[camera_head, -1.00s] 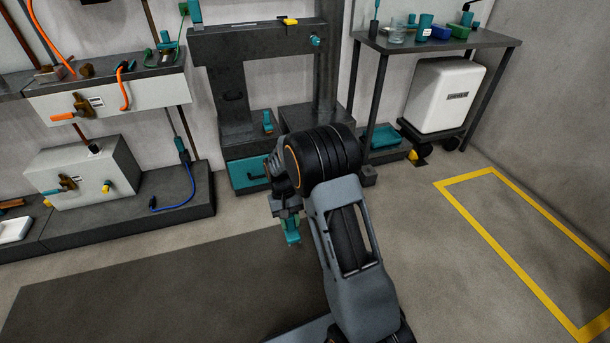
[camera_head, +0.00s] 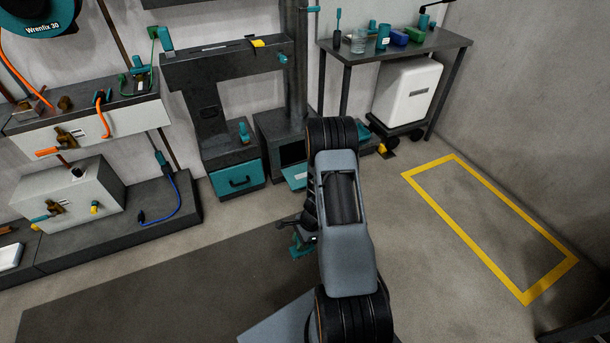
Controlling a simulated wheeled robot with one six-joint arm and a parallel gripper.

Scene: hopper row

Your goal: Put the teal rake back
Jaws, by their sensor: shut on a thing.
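My gripper (camera_head: 298,234) hangs low over the floor near the middle of the view, partly hidden behind my own arm. It is shut on a teal thing, taken to be the teal rake (camera_head: 301,250), of which only a small part shows below the jaws. The rest of the rake is hidden by the arm and gripper, so its full shape and tilt cannot be told. It appears clear of the benches, in front of the dark machine frame (camera_head: 216,70).
A teal drawer (camera_head: 236,181) sits in the machine's base. To the right stands a dark table (camera_head: 440,42) with cups and blocks, a white box (camera_head: 404,92) beneath. Grey cabinets (camera_head: 70,203) line the left. Floor inside the yellow outline (camera_head: 430,165) is clear.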

